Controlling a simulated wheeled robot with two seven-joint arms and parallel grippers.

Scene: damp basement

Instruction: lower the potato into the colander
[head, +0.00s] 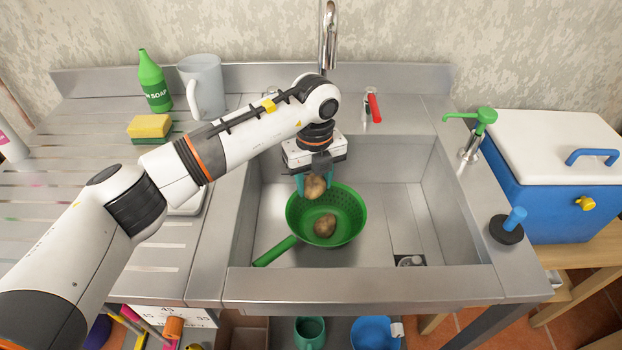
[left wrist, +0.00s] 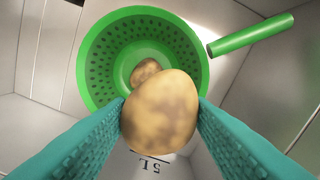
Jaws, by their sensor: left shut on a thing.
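A brown potato (head: 315,187) is between the teal fingers of my left gripper (head: 314,184), which is shut on it. In the left wrist view the held potato (left wrist: 160,111) fills the middle, with a teal finger of the left gripper (left wrist: 162,120) on each side. The green colander (head: 349,206) stands in the sink beneath the gripper, its handle toward the front left. In the left wrist view the colander (left wrist: 100,55) shows behind the held potato. A second potato (head: 325,226) lies inside the colander. My right gripper is not in view.
The steel sink (head: 455,225) surrounds the colander, with free floor to its right. A tap (head: 328,35) stands behind. A plunger (head: 507,227), soap dispenser (head: 470,140) and blue cooler (head: 550,205) are at right. A sponge (head: 149,128), soap bottle (head: 154,85) and jug (head: 205,90) are at left.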

